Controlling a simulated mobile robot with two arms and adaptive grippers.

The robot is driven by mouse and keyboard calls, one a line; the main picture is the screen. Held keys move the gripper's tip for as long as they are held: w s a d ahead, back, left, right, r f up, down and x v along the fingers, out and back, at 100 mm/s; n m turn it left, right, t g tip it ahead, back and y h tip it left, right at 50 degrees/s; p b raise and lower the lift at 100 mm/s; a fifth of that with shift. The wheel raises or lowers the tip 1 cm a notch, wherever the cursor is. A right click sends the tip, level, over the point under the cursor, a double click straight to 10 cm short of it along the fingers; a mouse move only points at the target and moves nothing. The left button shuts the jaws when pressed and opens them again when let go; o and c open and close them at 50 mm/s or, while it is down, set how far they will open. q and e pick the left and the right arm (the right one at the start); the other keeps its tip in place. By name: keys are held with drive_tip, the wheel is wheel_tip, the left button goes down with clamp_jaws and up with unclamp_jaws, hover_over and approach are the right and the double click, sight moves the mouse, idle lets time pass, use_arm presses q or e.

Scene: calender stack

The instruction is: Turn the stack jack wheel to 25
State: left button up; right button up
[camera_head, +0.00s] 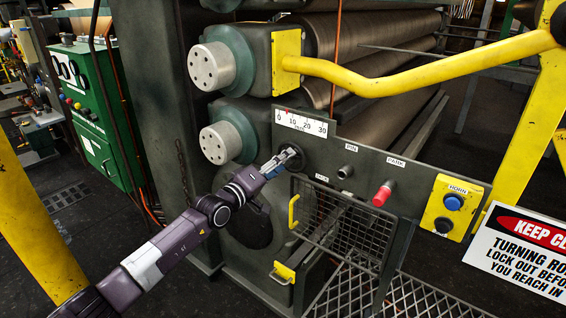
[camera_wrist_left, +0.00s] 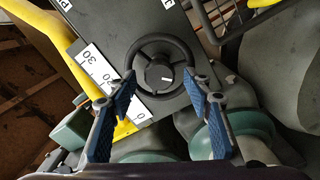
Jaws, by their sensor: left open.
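The stack jack wheel is a small black handwheel (camera_wrist_left: 160,39) with spokes and a round hub bearing a white mark, set on the dark panel. In the head view it is mostly behind my left gripper (camera_head: 286,158). In the wrist view the left gripper (camera_wrist_left: 160,82) is open, with one blue-padded finger on each side of the wheel's near part. Whether the fingers touch the rim I cannot tell. The white scale (camera_head: 301,123) above the wheel reads 0 to 30, and its red pointer stands between 0 and 10. My right gripper is not in view.
A mesh guard (camera_head: 345,225) is below. A yellow rail (camera_head: 420,80) crosses above the panel. Teal roll ends (camera_head: 222,141) stand left of the scale.

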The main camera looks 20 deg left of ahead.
use_arm(q)
drive_tip(key=shift+w+d, duration=0.1)
drive_tip(key=shift+w, duration=0.2)
drive_tip(key=c, duration=1.1)
drive_tip(key=shift+c, duration=0.2)
drive_tip(key=shift+n, duration=0.4)
